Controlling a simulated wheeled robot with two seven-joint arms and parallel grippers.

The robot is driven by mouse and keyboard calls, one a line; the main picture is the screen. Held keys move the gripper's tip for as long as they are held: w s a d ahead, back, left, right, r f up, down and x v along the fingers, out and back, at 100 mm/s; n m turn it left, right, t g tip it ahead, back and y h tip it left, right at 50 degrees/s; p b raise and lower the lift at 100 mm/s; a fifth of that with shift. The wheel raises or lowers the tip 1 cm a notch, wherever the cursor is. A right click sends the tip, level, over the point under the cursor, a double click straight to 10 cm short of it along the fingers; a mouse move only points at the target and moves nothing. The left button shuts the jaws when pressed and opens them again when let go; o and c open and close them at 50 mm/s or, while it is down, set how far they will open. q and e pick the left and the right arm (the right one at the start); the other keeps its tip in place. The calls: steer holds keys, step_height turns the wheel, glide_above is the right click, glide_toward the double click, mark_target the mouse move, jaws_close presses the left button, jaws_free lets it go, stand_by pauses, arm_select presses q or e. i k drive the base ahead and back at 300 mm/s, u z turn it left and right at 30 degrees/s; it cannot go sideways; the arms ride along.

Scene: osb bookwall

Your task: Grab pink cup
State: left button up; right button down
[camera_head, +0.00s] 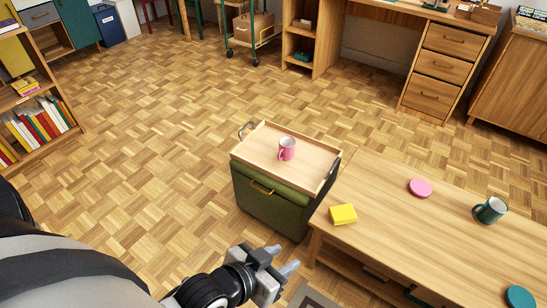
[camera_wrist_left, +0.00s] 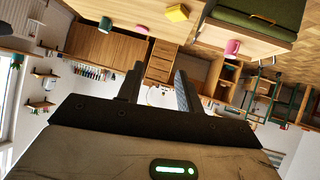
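The pink cup (camera_head: 287,149) stands upright on a light wooden tray (camera_head: 262,163) that rests on a green ottoman (camera_head: 268,207). Its handle points to the left in the head view. The cup also shows in the left wrist view (camera_wrist_left: 232,47), where the scene appears upside down. My left gripper (camera_head: 284,260) is in front of the ottoman, apart from the cup and nearer the bottom of the head view. Its two fingers are spread with nothing between them, also in the left wrist view (camera_wrist_left: 157,88). My right gripper is not in view.
A low wooden table (camera_head: 400,222) stands right of the ottoman. It bears a yellow block (camera_head: 343,214), a pink disc (camera_head: 420,188), a green mug (camera_head: 490,210) and a teal disc (camera_head: 519,297). Floor left of the ottoman is clear.

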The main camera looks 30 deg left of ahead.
mark_target(286, 144)
steer(key=u, duration=0.9)
steer(key=i, duration=0.45)
steer(key=z, duration=0.05)
steer(key=k, duration=0.15)
steer(key=u, duration=3.15)
steer(key=i, duration=0.1)
steer(key=z, duration=1.9)
steer(key=i, duration=0.95)
steer(key=z, duration=0.8)
steer(key=i, duration=0.65)
steer(key=z, duration=0.6)
